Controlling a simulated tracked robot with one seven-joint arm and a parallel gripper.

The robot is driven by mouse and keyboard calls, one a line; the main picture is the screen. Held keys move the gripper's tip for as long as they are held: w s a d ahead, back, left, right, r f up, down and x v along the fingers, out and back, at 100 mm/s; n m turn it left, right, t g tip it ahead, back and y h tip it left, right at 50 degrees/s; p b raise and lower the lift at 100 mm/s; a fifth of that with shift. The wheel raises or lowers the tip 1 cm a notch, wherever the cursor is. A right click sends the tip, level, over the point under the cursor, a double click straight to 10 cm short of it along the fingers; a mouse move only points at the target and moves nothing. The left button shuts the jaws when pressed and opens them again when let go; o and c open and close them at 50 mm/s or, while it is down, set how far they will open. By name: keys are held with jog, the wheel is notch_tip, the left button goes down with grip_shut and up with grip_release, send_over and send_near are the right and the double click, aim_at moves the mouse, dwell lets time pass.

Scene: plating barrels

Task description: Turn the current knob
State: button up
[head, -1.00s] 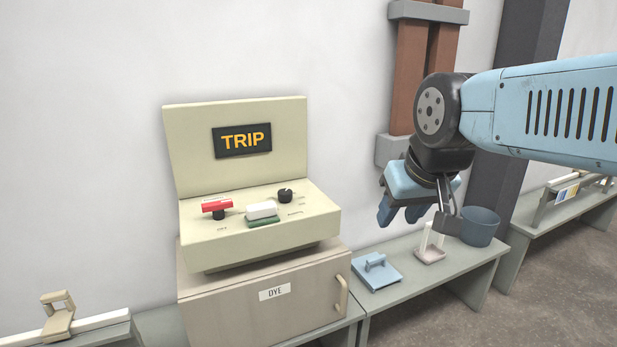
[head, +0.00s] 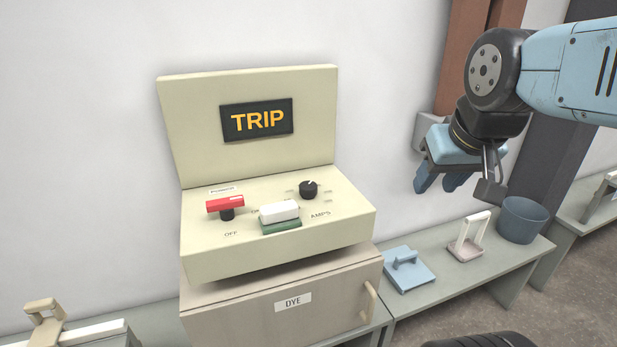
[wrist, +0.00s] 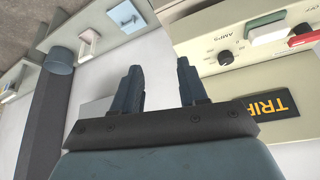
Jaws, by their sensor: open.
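The current knob (head: 308,189) is a small black dial on the sloped face of a cream control box (head: 220,266), above the AMPS label. It also shows in the wrist view (wrist: 225,58), right of my fingers. Left of it are a white block on a green base (head: 279,214) and a red-topped switch (head: 225,206) marked OFF. The box's display (head: 257,120) reads TRIP. My gripper (head: 437,184) is open and empty, up and to the right of the box, apart from the knob. Its two fingers show spread in the wrist view (wrist: 158,88).
The box stands on a cabinet labelled DYE (head: 230,307) with a handle (head: 370,301). On the bench to the right are a blue handled plate (head: 408,270), a white-handled tray (head: 468,243) and a blue bucket (head: 522,219). Space between gripper and box looks clear.

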jog(key=o, duration=0.3)
jog(key=shift+w+a+r, duration=0.2)
jog(key=shift+w, duration=0.15)
jog(key=o, duration=0.3)
jog(key=w+a+r+m+g+y, duration=0.1)
jog(key=w+a+m, duration=0.1)
jog(key=w, duration=0.4)
jog(key=w+a+m+g+y, duration=0.1)
jog(key=w+a+m+g, duration=0.1)
jog(key=w+m, duration=0.3)
jog(key=shift+w+a+r, duration=0.4)
jog(key=shift+w+a, duration=0.05)
jog(key=shift+w, duration=0.2)
jog(key=m+g+y, duration=0.2)
jog(key=m+g, duration=0.2)
jog(key=m, duration=0.3)
send_near(309, 184)
jog(key=s+d+v, duration=0.1)
jog(key=v, duration=0.4)
jog(key=shift+m, duration=0.4)
jog(key=x, duration=0.9)
jog(key=a+x, duration=0.1)
jog(key=x, duration=0.4)
jog(key=shift+w, duration=0.4)
jog(key=c, duration=1)
